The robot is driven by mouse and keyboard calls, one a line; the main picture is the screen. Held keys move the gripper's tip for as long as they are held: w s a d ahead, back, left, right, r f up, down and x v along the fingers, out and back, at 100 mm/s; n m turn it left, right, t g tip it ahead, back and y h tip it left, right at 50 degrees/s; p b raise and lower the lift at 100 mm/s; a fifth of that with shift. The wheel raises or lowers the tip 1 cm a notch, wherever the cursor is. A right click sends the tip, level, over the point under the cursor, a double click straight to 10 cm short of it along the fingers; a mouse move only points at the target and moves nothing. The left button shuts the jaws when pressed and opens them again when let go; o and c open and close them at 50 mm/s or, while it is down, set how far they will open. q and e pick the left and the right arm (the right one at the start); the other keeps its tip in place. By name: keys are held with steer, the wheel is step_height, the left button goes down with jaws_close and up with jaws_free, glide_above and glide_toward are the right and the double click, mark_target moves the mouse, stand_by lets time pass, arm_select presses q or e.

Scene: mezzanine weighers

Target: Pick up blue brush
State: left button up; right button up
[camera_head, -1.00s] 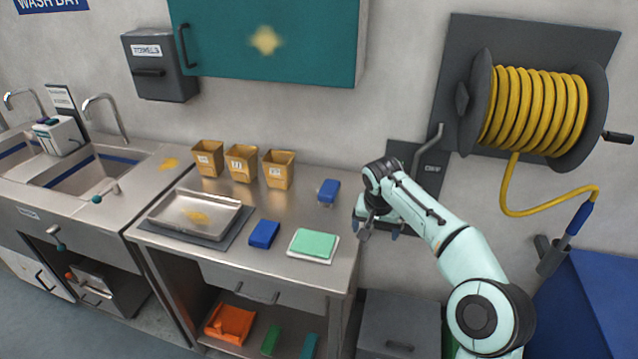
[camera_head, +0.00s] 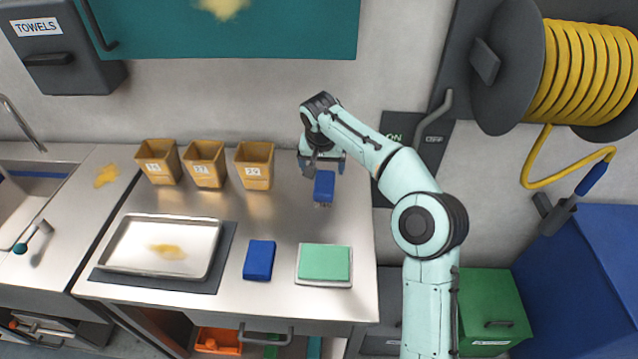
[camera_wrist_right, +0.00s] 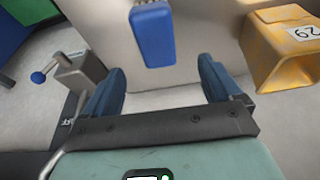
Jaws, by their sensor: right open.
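The blue brush (camera_head: 324,186) lies on the steel table near its back right, with a paler bristle part showing at its front end. My right gripper (camera_head: 323,166) is open and empty just behind and above the brush. In the right wrist view the brush (camera_wrist_right: 152,36) shows ahead of the open fingers (camera_wrist_right: 162,78), lined up with the gap between them and not between the tips. I cannot tell the exact height between them. My left gripper is not in view.
A yellow bin marked 29 (camera_head: 255,166) stands left of the brush, with two more beside it. A blue block (camera_head: 259,260), a green pad on a white base (camera_head: 325,263) and a metal tray (camera_head: 128,250) lie nearer the front. A wall switch panel (camera_head: 408,150) is behind my arm.

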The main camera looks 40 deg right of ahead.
mark_target(324, 182)
steer(key=x, duration=0.4)
steer(key=shift+s+d+f, duration=0.1)
steer(key=shift+s+f, duration=0.1)
steer(key=shift+f, duration=0.25)
steer(key=shift+w+f, duration=0.25)
steer(key=shift+f, duration=0.25)
steer(key=x, duration=0.4)
steer(key=shift+s+d+f, duration=0.2)
steer(key=shift+w+f, duration=0.15)
steer(key=shift+f, duration=0.15)
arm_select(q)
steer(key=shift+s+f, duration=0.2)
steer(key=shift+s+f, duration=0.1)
arm_select(e)
steer(key=shift+f, duration=0.2)
steer(key=c, duration=1.1)
